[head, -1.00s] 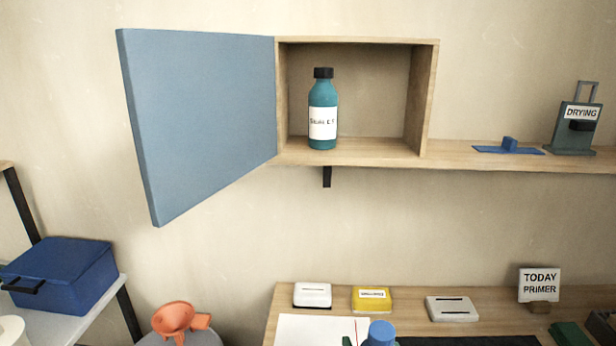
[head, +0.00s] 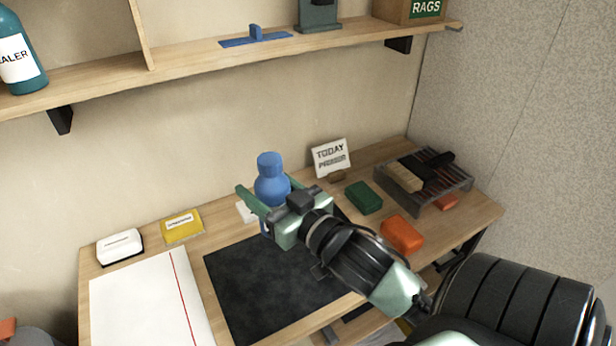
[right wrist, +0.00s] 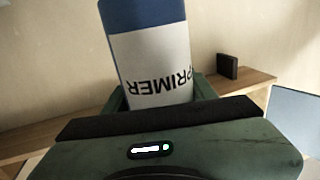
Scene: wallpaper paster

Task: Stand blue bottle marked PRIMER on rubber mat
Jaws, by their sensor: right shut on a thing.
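The blue bottle (head: 269,182) is upright in my right gripper (head: 278,198), whose green jaws are shut around its body. In the right wrist view the bottle (right wrist: 150,60) shows a white label reading PRIMER, upside down. The black rubber mat (head: 255,290) lies flat on the workbench and its visible surface is bare. The bottle appears over the mat's back edge; its base is mostly hidden by the gripper, so I cannot tell whether it touches anything. My left gripper is not in view.
A TODAY PRIMER sign (head: 331,157) stands behind the mat. A green block (head: 364,197), an orange block (head: 402,235) and a rack (head: 440,190) are to the right. White paper (head: 150,300) lies left. A shelf (head: 190,58) runs above the bench.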

